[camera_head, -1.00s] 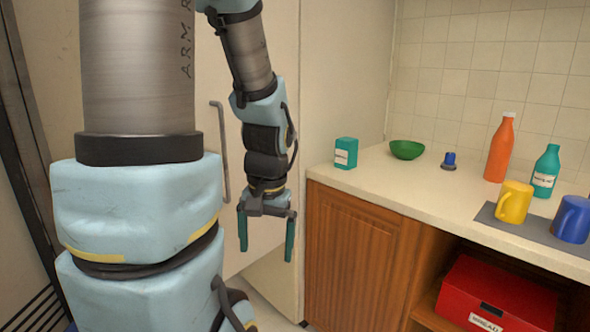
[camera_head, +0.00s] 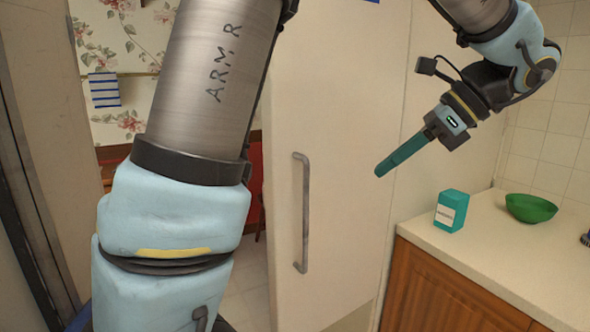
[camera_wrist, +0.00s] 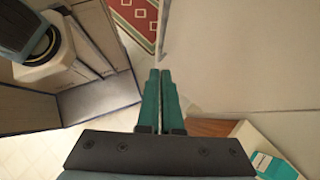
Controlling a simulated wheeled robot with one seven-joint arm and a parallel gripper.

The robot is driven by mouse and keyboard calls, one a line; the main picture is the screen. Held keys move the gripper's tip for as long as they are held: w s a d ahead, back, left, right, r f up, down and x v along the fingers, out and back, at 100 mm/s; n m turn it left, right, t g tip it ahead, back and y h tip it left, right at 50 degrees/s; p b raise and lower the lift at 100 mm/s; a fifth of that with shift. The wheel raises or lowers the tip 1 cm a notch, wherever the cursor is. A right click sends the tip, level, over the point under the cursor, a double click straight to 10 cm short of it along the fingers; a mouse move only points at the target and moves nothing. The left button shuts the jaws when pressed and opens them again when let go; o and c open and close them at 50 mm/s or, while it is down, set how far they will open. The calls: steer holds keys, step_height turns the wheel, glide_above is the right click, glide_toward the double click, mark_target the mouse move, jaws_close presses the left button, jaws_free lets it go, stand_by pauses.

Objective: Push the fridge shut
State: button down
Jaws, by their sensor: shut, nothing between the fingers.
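The cream fridge door (camera_head: 340,110) stands upright in the middle of the head view, with a grey vertical handle (camera_head: 302,213) near its left edge. A large pale panel (camera_wrist: 245,50), which looks like part of the fridge, fills the right of the wrist view. My gripper (camera_head: 380,172) is shut and empty, its teal fingers pointing down and left in front of the door's right part. In the wrist view the fingers (camera_wrist: 160,74) lie side by side, left of that panel. I cannot tell whether they touch it.
The counter (camera_head: 480,235) is at the right, bearing a teal box (camera_head: 452,211) and a green bowl (camera_head: 530,208), over a wooden cabinet (camera_head: 440,290). Floor and flowered wallpaper (camera_head: 120,45) show left of the door. A red patterned rug (camera_wrist: 138,12) shows in the wrist view.

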steer(key=w+a+f+p, duration=0.3)
steer(key=w+a+f, duration=0.2)
steer(key=a, duration=0.5)
steer(key=shift+f+p, duration=0.35)
steer(key=shift+f, duration=0.3)
